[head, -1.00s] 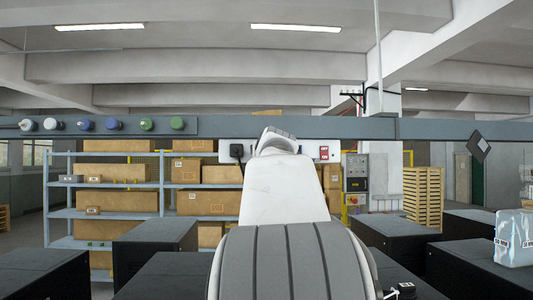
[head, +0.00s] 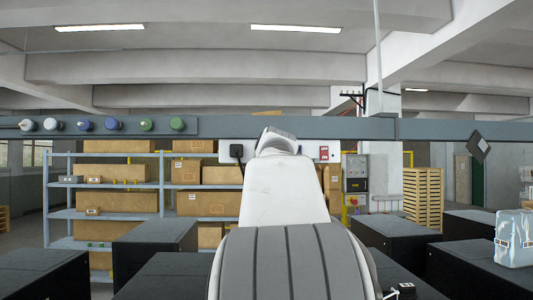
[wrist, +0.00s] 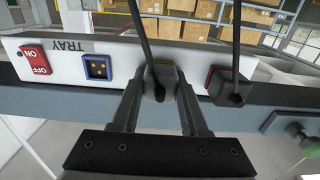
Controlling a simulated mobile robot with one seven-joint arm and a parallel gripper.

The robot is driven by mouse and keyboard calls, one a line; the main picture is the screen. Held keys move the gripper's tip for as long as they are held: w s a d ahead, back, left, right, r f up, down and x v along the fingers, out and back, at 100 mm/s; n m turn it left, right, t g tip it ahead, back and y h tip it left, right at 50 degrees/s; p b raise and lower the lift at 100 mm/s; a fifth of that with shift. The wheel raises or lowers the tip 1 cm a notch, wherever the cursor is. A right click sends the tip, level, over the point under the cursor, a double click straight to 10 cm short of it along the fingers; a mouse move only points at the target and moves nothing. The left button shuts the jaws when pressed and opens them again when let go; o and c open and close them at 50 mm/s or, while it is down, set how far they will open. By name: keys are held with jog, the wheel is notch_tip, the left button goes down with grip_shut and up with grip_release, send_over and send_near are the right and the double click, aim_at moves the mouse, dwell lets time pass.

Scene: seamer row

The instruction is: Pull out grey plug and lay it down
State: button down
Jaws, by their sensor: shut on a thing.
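The grey plug (wrist: 159,84) is in the middle of the wrist view, with a dark cord running up from it. My gripper (wrist: 160,76) is shut on it, one finger on each side. A yellowish socket frame (wrist: 168,71) shows behind the plug. I cannot tell whether the plug is still seated in it. In the head view my arm hides the gripper and the grey plug.
The white panel (wrist: 60,51) also carries an empty blue socket (wrist: 97,68), a red ON/OFF switch (wrist: 35,59) and a black plug (wrist: 234,90) in a red socket. The panel sits on a long grey beam (head: 350,128). Several dark boxes (head: 153,243) stand below.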

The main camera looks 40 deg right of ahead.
jog(key=shift+s+a, duration=0.1)
dwell(0.3)
jog(key=shift+b+v, duration=0.5)
jog(key=shift+v, duration=2.35)
